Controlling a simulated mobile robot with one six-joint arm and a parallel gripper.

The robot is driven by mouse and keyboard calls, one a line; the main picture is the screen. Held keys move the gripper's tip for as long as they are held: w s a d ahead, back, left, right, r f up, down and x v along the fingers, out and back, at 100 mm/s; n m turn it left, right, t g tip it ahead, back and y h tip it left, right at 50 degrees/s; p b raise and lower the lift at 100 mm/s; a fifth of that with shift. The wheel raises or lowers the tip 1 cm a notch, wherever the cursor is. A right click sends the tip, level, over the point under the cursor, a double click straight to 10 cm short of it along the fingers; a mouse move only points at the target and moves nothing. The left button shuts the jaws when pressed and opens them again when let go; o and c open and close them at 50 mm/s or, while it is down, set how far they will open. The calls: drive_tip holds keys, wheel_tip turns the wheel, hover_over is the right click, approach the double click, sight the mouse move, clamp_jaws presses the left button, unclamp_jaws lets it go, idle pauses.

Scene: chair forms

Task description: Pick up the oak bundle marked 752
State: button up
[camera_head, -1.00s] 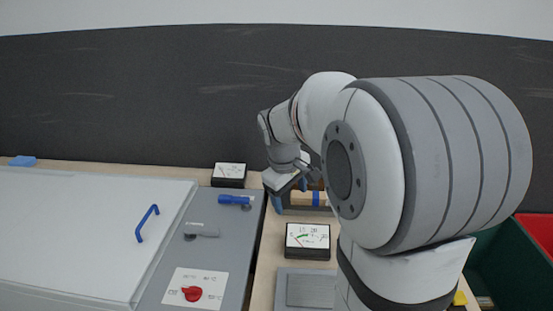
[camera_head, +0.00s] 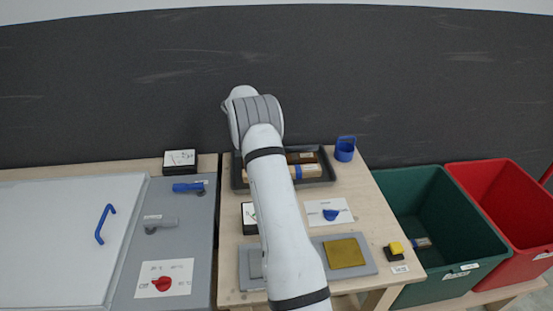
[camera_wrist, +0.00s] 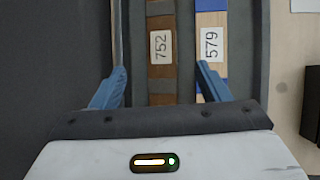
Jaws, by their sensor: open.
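The bundle marked 752 (camera_wrist: 161,72) is brown with a white label, and lies lengthwise in a dark tray (camera_wrist: 262,60) in the wrist view. A paler bundle marked 579 (camera_wrist: 212,20), with blue bands, lies beside it on the right. My gripper (camera_wrist: 161,70) is open and empty above the tray. Its blue fingers are on either side of the 752 bundle in the picture, the right one close to the 579 bundle's lower end. Its height above the bundles is unclear. In the head view the tray (camera_head: 333,178) is partly behind my arm, which hides the gripper.
A blue holder (camera_head: 345,150) stands right of the tray. Meters, a blue knob (camera_head: 330,215) and a yellow pad (camera_head: 345,253) are nearer on the table. A green bin (camera_head: 440,205) and a red bin (camera_head: 505,195) stand right. A dark wall is behind.

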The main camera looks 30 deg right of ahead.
drive_tip(key=shift+w+d+f, duration=0.15)
drive_tip(key=shift+d+f, duration=0.4)
drive_tip(key=p+x, duration=0.1)
drive_tip(key=x, duration=0.1)
drive_tip(key=p+x, duration=0.1)
drive_tip(key=x, duration=0.1)
drive_tip(key=p+x, duration=0.1)
drive_tip(key=x, duration=0.2)
drive_tip(key=shift+a+f, duration=0.2)
drive_tip(key=shift+a, duration=0.1)
drive_tip(key=shift+s+f, duration=0.1)
drive_tip(key=shift+s, duration=0.15)
drive_tip(key=shift+f, duration=0.1)
drive_tip(key=c, duration=1.2)
